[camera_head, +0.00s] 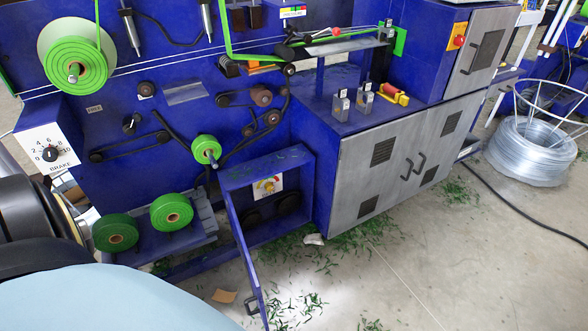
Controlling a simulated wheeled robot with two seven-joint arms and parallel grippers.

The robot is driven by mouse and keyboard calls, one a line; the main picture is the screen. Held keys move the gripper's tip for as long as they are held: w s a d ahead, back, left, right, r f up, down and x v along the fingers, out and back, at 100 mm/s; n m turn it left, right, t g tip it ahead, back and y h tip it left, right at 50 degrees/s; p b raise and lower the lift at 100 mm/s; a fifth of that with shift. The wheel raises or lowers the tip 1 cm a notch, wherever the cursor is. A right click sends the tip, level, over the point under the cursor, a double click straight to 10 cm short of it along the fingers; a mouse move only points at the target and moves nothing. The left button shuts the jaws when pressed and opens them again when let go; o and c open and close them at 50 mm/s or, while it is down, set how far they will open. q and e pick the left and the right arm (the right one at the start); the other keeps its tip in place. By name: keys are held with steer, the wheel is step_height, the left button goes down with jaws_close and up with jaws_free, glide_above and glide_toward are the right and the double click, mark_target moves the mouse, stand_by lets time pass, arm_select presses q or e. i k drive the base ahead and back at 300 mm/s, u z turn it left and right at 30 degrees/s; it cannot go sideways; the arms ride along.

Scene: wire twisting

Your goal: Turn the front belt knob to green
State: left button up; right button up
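The front belt knob (268,186) is small and sits on a white plate with a coloured arc, inside a low open blue compartment (236,178) of the machine. Green, yellow and red show on the plate, but the knob is too small to tell exactly which colour it points to. The compartment's blue door (243,255) hangs open toward the front, with a dark handle near its lower end. Dark pulleys sit below the knob. Neither of my grippers is in view. Parts of my own body show at the lower left.
A BRAKE dial (50,154) is at the left, above two green spools (172,212). A grey double-door cabinet (400,160) stands right of the compartment. Green scraps litter the floor (400,270), and a wire coil (530,150) stands at the right. The front floor is otherwise mostly free.

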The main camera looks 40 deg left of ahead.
mark_target(270, 186)
steer(key=i, duration=2.5)
steer(key=u, duration=3)
